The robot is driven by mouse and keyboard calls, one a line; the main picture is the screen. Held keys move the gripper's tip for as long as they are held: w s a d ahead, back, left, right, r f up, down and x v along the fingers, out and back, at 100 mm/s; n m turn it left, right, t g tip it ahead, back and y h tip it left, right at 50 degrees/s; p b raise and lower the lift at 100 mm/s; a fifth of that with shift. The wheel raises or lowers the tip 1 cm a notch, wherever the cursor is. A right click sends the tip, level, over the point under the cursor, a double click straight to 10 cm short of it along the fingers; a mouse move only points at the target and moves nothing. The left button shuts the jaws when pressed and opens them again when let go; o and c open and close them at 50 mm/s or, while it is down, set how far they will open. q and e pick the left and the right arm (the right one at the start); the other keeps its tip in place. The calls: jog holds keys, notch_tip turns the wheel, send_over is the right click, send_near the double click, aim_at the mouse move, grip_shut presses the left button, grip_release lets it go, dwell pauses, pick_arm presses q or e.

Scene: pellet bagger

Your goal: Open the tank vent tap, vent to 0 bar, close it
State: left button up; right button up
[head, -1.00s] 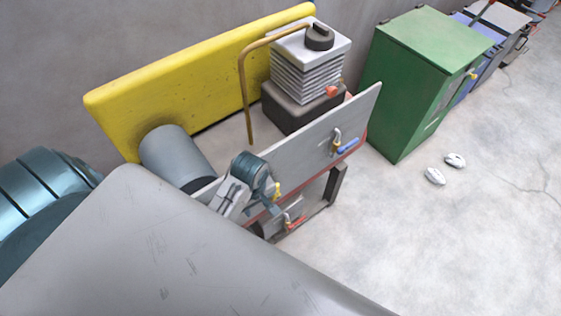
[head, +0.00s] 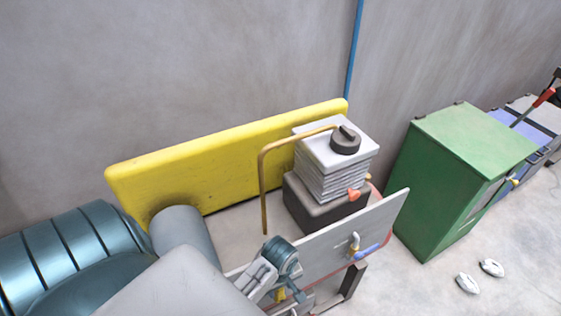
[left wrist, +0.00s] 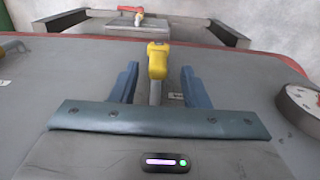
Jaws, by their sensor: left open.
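A yellow-handled tap (left wrist: 157,62) stands on the grey panel (left wrist: 85,60) with the red edge. In the left wrist view my left gripper (left wrist: 160,70) is open, with one finger on each side of this tap and a visible gap to both. In the head view my left gripper (head: 290,290) is at the panel's near end, by the yellow handle (head: 280,295). A blue-handled tap (head: 367,250) sits further along the panel. A red-handled tap (left wrist: 135,11) is beyond the panel's edge. Which tap is the tank vent cannot be read. My right gripper is not in view.
A round gauge (left wrist: 303,104) is at the right of the left wrist view; its reading is illegible. Behind the panel are a stack of grey plates (head: 335,175) with a bent brown pipe (head: 263,185) and a yellow barrier (head: 200,165). A green cabinet (head: 445,170) stands right.

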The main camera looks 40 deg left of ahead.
aim_at(281, 293)
pick_arm(q)
jog(key=f, duration=0.3)
jog(key=shift+w+f, duration=0.15)
jog(key=shift+w, duration=0.05)
jog(key=shift+f, duration=0.2)
jog(key=shift+s, duration=0.1)
jog(key=c, duration=0.7)
grip_shut()
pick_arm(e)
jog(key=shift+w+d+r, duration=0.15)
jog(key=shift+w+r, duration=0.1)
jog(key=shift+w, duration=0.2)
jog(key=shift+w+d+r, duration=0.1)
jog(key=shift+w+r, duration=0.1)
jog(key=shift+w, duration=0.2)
